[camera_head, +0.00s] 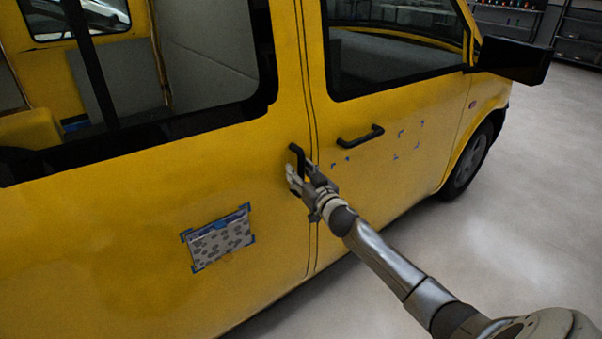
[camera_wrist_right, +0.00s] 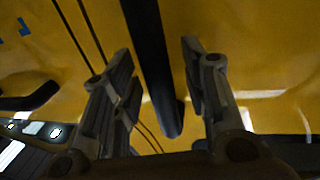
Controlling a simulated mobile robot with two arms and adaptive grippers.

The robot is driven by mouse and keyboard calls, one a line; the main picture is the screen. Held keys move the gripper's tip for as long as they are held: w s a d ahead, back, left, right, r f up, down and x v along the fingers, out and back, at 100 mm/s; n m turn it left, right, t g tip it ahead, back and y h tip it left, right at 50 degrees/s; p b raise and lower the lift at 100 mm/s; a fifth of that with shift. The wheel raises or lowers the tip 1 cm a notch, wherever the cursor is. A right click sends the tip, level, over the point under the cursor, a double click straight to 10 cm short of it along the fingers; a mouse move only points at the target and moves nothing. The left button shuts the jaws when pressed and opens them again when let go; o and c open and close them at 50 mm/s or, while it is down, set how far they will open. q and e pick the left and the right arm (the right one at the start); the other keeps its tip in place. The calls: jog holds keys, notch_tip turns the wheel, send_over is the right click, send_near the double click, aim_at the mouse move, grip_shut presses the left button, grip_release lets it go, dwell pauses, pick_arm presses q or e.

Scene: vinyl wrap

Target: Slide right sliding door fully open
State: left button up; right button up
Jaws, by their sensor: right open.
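The yellow sliding door (camera_head: 150,220) of the van fills the left of the head view, with a large window in its upper part. Its black upright handle (camera_head: 297,158) is near the door's right edge, beside the vertical seam. My right gripper (camera_head: 293,177) is at this handle. In the right wrist view the handle (camera_wrist_right: 152,65) runs between the two open fingers of the gripper (camera_wrist_right: 155,85), with gaps visible on both sides. I cannot tell whether either finger touches it. My left gripper is not in view.
The yellow front door (camera_head: 400,150) with its black handle (camera_head: 360,136) is right of the seam. A black side mirror (camera_head: 513,60) juts out at the upper right. A patterned panel with blue tape (camera_head: 220,240) is on the sliding door. Grey floor (camera_head: 540,180) is clear at right.

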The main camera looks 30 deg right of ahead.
jog(key=shift+c, duration=0.5)
grip_shut()
